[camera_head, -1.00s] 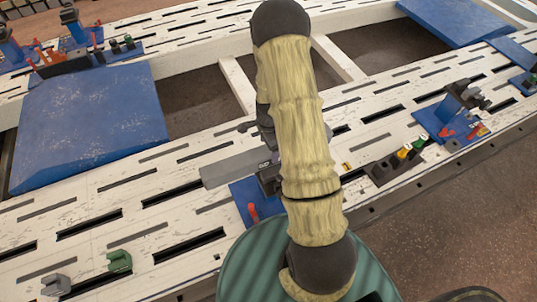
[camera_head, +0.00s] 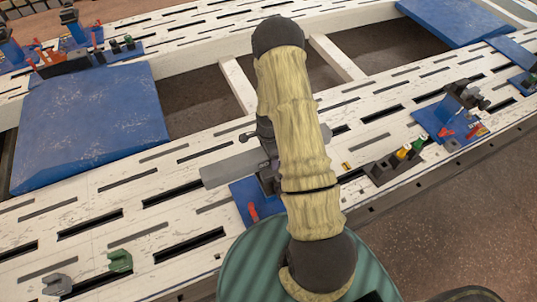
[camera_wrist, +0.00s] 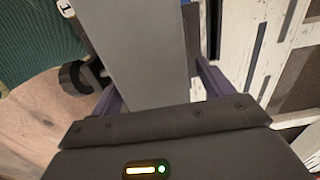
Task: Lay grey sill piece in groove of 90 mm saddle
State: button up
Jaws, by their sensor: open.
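The grey sill piece (camera_head: 232,167) is a long flat bar lying across the white bench, left of my arm. Its right end is hidden behind the arm. In the wrist view the sill piece (camera_wrist: 146,45) runs between the two purple fingers of my gripper (camera_wrist: 158,78), which stand apart on either side of it. A gap shows by the right finger; contact on the left is unclear. A grey notched block (camera_head: 57,285) and a green notched block (camera_head: 119,261) stand at the front left. No 90 mm marking is readable, so I cannot tell which piece is that saddle.
A blue plate with a red lever (camera_head: 253,212) lies beside the sill piece, partly behind my arm. A dark hooked part (camera_wrist: 80,75) is near the left finger. A dark holder with coloured pegs (camera_head: 395,160) and a blue fixture (camera_head: 445,120) stand right. Slots cover the bench.

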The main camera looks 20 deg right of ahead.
dwell(0.3)
grip_shut()
jog(key=shift+w+r, duration=0.1)
dwell(0.4)
jog(key=shift+w+r, duration=0.1)
jog(key=shift+r, duration=0.4)
notch_tip(320, 180, up, 9)
dwell(0.6)
